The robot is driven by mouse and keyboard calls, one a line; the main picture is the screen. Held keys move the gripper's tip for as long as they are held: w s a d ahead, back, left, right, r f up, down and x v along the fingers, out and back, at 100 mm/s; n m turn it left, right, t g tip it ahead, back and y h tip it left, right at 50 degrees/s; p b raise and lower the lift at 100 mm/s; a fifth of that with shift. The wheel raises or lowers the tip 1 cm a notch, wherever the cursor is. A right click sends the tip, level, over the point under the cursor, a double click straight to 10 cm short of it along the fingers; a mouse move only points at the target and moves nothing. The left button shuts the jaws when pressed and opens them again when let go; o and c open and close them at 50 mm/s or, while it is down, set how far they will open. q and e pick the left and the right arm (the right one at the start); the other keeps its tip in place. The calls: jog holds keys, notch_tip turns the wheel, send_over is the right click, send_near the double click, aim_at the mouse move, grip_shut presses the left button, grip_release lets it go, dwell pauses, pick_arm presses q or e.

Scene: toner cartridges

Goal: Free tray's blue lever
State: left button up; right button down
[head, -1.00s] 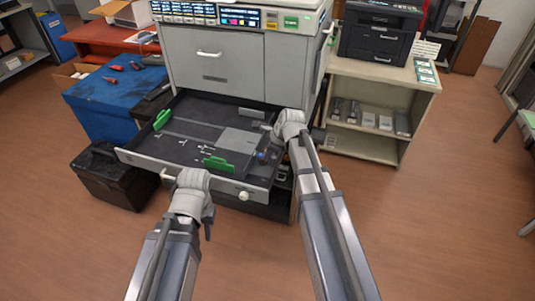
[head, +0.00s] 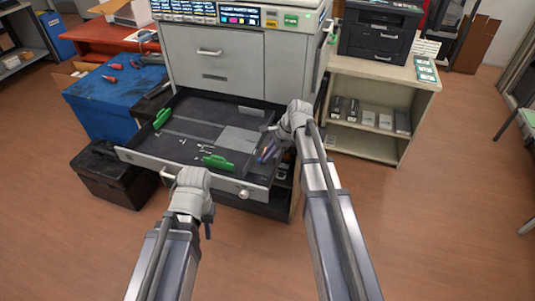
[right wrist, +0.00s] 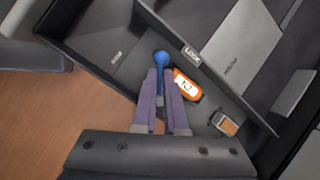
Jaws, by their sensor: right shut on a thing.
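The tray (head: 180,160) is pulled out of the large grey printer. In the right wrist view, the blue lever (right wrist: 160,59) has a round blue head at its front right corner. My right gripper (head: 264,155) is at the lever; in the right wrist view its purple fingers (right wrist: 160,88) are closed around the lever's stem, with the blue head showing beyond the tips. My left gripper (head: 178,178) is at the tray's front edge by the left knob; its fingers are hidden, so I cannot tell whether it grips the knob.
An orange tag (right wrist: 187,85) lies right beside the fingers, near a LOCK label (right wrist: 191,55). Green handles (head: 217,162) stand in the tray. A black bin (head: 105,175) is left of the tray, and a shelf (head: 375,110) is at right. The floor in front is clear.

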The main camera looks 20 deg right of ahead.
jog(key=n, duration=0.1)
jog(key=n+g, duration=0.1)
jog(key=n, duration=0.2)
jog(key=shift+s+d+g+y, duration=0.25)
jog(key=shift+s+g+y, duration=0.05)
jog(key=shift+s+g, duration=0.1)
jog(key=shift+s+d+n+g, duration=0.15)
jog(key=shift+n+g, duration=0.25)
jog(key=shift+n, duration=0.55)
jog(key=shift+s+d+n+g, duration=0.15)
jog(key=shift+n+g, duration=0.25)
jog(key=shift+n, duration=0.55)
jog(key=shift+a, duration=0.1)
jog(key=c, duration=1)
grip_release()
jog(key=shift+o, duration=0.2)
jog(key=shift+s, duration=0.1)
